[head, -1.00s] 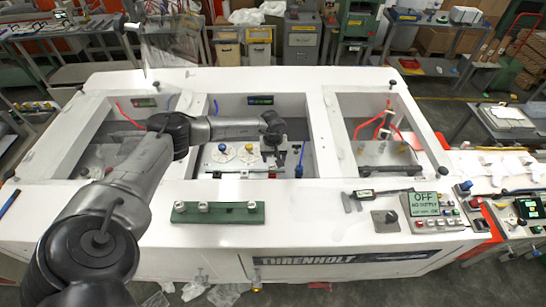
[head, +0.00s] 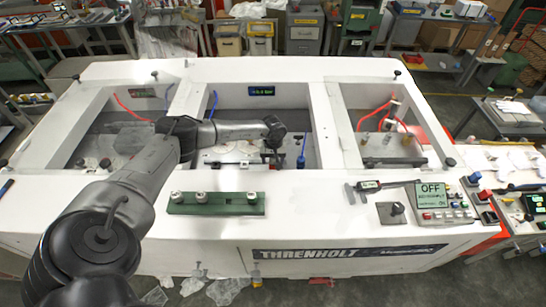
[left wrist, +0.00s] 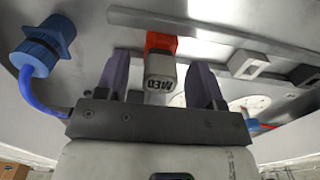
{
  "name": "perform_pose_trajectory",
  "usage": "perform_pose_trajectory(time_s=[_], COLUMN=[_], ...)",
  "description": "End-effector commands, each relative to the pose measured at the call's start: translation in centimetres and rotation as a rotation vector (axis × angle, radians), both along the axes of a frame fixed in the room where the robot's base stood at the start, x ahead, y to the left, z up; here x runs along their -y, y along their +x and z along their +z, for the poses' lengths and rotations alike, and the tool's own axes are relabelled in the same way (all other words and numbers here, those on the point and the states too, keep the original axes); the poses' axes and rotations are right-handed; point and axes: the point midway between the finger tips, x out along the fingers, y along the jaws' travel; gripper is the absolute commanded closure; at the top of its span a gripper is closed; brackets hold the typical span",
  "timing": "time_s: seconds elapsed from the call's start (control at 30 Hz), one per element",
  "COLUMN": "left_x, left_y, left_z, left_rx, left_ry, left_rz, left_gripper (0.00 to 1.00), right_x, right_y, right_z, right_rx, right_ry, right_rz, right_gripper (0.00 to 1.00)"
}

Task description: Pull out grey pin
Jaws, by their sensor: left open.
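My left gripper (head: 275,160) reaches down into the middle bay of the white bench. In the left wrist view its two dark fingers (left wrist: 159,72) are open, one on each side of a block (left wrist: 160,80) with a red upper part and a grey end marked MED. The fingers are apart from it, with a gap on both sides. I cannot tell whether this block is or holds the grey pin; no other grey pin shows clearly. In the head view my arm and the bay's front rim hide most of that spot. My right gripper is out of view.
A blue connector (left wrist: 40,45) with a blue cable stands left of the fingers; it also shows in the head view (head: 301,160). Grey rectangular sockets (left wrist: 248,64) lie to the right. A green rail (head: 216,203) and OFF panel (head: 432,195) sit on the bench's front.

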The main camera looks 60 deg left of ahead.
Motion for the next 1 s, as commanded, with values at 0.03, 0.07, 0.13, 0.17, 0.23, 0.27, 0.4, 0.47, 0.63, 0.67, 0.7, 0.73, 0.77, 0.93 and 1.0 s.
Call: perform_pose_trajectory(time_s=[0.03,0.07,0.13,0.17,0.23,0.27,0.4,0.47,0.63,0.67,0.7,0.73,0.77,0.93,1.0], left_x=[-0.01,-0.01,0.0,0.0,0.0,-0.01,-0.01,-0.01,-0.01,-0.01,-0.01,-0.01,-0.01,-0.02,-0.02], left_y=[0.01,0.01,0.0,0.0,0.0,-0.01,0.0,0.0,0.0,0.0,0.0,0.0,0.0,0.0,0.0], left_z=[0.05,0.06,0.06,0.07,0.07,0.07,0.08,0.08,0.08,0.08,0.08,0.09,0.09,0.18,0.28], left_rx=[0.0,0.0,0.0,0.0,0.0,0.0,0.0,0.0,0.0,0.0,0.0,0.0,0.0,0.0,0.0], left_ry=[0.0,0.0,0.0,0.0,0.0,0.0,0.0,0.0,0.0,0.0,0.0,0.0,0.0,0.0,0.0], left_rz=[0.0,0.0,0.0,0.0,0.0,0.0,0.0,0.0,0.0,0.0,0.001,0.001,0.001,0.001,0.001], left_gripper=[0.38,0.38,0.38,0.41,0.48,0.51,0.64,0.7,0.86,0.89,0.92,0.92,0.92,0.92,0.92], right_x=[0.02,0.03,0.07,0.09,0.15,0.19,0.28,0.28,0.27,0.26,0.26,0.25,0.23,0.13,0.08], right_y=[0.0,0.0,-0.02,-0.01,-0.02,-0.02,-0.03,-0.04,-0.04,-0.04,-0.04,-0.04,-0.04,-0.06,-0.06], right_z=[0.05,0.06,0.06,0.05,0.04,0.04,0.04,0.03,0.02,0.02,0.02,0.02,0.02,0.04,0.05], right_rx=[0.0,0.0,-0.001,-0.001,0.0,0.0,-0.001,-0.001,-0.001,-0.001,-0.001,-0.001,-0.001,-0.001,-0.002], right_ry=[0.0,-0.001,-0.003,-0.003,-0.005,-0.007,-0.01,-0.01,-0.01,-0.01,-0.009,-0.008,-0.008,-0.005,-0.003], right_rz=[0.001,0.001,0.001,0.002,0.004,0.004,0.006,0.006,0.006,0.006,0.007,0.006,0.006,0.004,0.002], right_gripper=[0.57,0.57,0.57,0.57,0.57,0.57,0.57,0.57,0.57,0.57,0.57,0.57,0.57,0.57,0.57])
